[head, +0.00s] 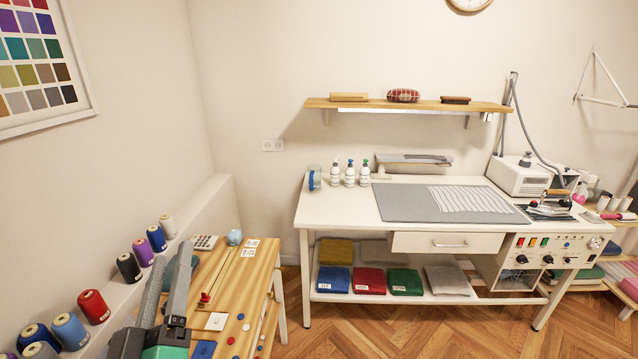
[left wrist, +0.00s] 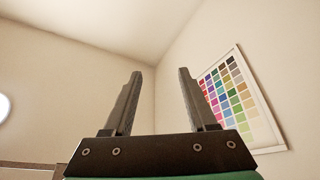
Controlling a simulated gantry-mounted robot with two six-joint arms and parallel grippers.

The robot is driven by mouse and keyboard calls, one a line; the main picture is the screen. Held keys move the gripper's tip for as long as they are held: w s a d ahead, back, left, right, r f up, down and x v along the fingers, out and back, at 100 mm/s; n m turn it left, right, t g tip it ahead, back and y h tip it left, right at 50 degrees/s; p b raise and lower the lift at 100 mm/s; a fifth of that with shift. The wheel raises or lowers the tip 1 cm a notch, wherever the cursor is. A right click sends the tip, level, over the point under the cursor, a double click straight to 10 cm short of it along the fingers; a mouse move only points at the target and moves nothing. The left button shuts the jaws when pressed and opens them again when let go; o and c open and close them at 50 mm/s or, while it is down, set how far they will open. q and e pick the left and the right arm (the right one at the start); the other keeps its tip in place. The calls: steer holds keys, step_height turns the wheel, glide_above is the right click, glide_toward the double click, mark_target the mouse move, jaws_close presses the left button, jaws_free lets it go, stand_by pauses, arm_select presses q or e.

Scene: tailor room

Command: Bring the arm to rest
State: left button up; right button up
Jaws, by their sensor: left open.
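My left gripper (head: 165,290) is at the lower left of the head view, raised over the left part of the wooden table (head: 240,275). In the left wrist view my left gripper (left wrist: 158,95) points up toward the bare wall and ceiling corner. Its two fingers stand wide apart with nothing between them. My right gripper does not show in either view.
Several thread spools (head: 93,306) stand on the ledge left of my gripper. Buttons and small cards lie on the wooden table. A white workbench (head: 350,207) with a grey mat (head: 400,203) stands beyond, with wooden floor (head: 400,328) in front.

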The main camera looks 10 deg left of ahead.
arm_select(q)
steer(key=s+d+r+m+t+h, duration=0.4)
steer(key=d+r+m+h, duration=0.15)
steer(key=r, duration=0.45)
steer(key=s+d+r+m+t+h, duration=0.35)
steer(key=r+m+h, duration=0.3)
steer(key=r, duration=0.45)
step_height(320, 180, up, 30)
steer(key=y+p, duration=0.1)
steer(key=p, duration=2.9)
steer(key=shift+d+m, duration=0.25)
steer(key=shift+m, duration=0.05)
steer(key=shift+s+f+g, duration=0.1)
steer(key=shift+g, duration=0.15)
